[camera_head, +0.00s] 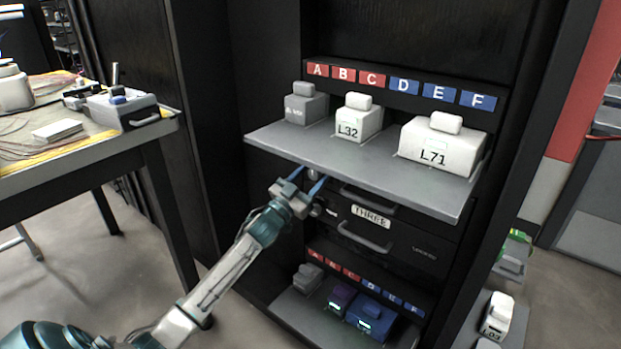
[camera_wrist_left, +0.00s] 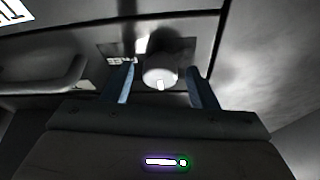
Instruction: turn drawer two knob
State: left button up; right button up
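A round, light knob (camera_wrist_left: 160,72) sticks out of a drawer front in the left wrist view. My left gripper (camera_wrist_left: 161,68) is open, with one blue finger on each side of the knob and a visible gap to each. In the head view my left gripper (camera_head: 307,182) reaches up under the pulled-out shelf at the left side of the drawers. A drawer front labelled THREE (camera_head: 371,216) lies below and right of it, with its own small knob (camera_head: 316,210). The drawer above it is mostly hidden by the shelf. My right gripper is not in view.
A grey shelf (camera_head: 290,146) juts out just above my left gripper and carries boxes, including L32 (camera_head: 357,122) and L71 (camera_head: 441,147). A drawer handle (camera_wrist_left: 50,82) is beside the knob. A lower shelf (camera_head: 291,308) holds several boxes. A worktable (camera_head: 160,132) stands left.

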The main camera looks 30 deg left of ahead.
pick_arm(q)
jog(key=c, duration=0.9)
jog(key=shift+o, duration=0.2)
